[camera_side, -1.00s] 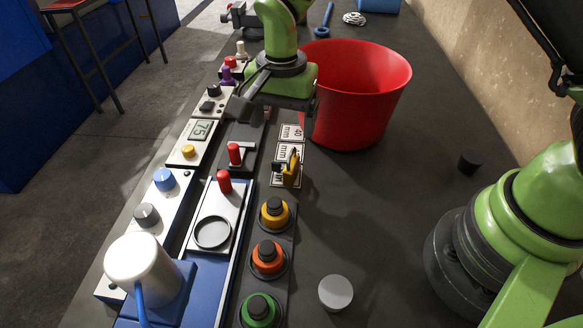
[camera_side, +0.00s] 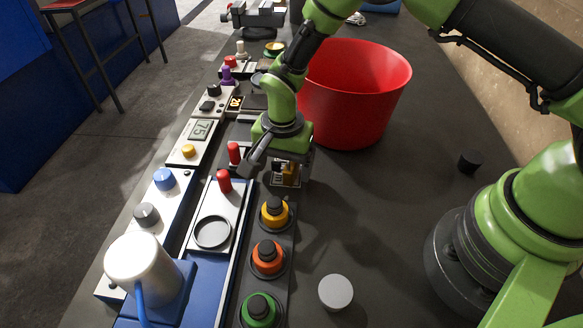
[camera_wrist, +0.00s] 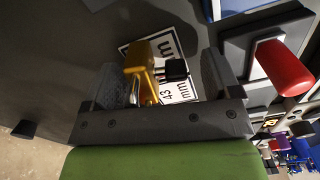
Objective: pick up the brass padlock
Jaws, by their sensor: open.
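The brass padlock (camera_side: 290,175) is a small yellow body standing on a white label card marked in mm. It is partly hidden under my gripper in the side view. My gripper (camera_side: 281,168) is over it with the jaws pointing down. In the wrist view the padlock (camera_wrist: 139,60) lies between the two open jaws (camera_wrist: 162,80), nearer the left one, with a gap to the right jaw. A small black piece (camera_wrist: 176,69) sits right beside it. I cannot tell whether a jaw touches the padlock.
A red bucket (camera_side: 352,100) stands close behind my gripper. Red-handled switches (camera_side: 224,180) are close on the left. Yellow (camera_side: 274,212), orange and green knobs line the front. A white disc (camera_side: 335,292) lies on the table, which is mostly clear on the right.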

